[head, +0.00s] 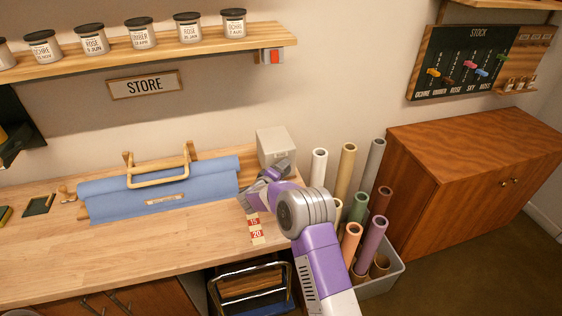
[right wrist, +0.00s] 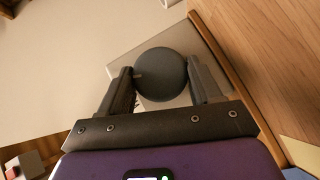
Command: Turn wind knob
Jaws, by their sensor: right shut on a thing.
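The wind knob (right wrist: 160,82) is a dark, round knob in the right wrist view, in front of a pale box face. My right gripper (right wrist: 160,66) has one finger on each side of the knob and is shut on it. In the head view my right gripper (head: 284,168) is at the front of the small pale grey box (head: 272,136) on the bench by the wall. There the knob is hidden or cannot be told apart from the gripper. My left gripper is not in view.
A blue cloth (head: 115,198) with a wooden handle (head: 158,182) lies left of my arm. Red-and-cream number cards (head: 255,229) lie near the bench edge. A bin of coloured tubes (head: 374,286) and a wooden cabinet (head: 450,190) stand to the right. A jar shelf (head: 150,52) hangs above.

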